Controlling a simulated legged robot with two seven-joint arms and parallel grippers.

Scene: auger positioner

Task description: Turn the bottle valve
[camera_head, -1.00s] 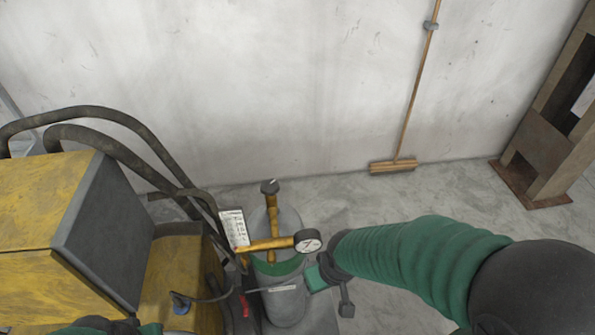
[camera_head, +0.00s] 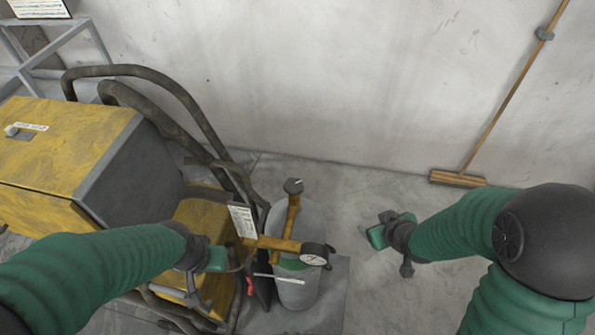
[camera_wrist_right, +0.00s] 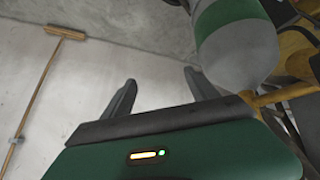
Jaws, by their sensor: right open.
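The grey bottle (camera_head: 292,293) with a green band stands upright by the yellow machine. Its brass valve fitting (camera_head: 293,215) has a dark knob (camera_head: 293,186) on top, and a round gauge (camera_head: 314,255) sits on the side branch. My right gripper (camera_head: 372,226) is right of the bottle, apart from it. In the right wrist view its two fingers (camera_wrist_right: 160,92) are spread with nothing between them, and the bottle (camera_wrist_right: 236,45) shows beyond, at upper right. My left gripper (camera_head: 235,260) is just left of the bottle by the brass side branch; its fingers are unclear and contact cannot be told.
The yellow machine (camera_head: 70,150) with dark curved handles (camera_head: 150,85) fills the left side. A white tag (camera_head: 242,221) stands beside the fitting. A broom (camera_head: 458,178) leans on the wall at right. The concrete floor between bottle and broom is clear.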

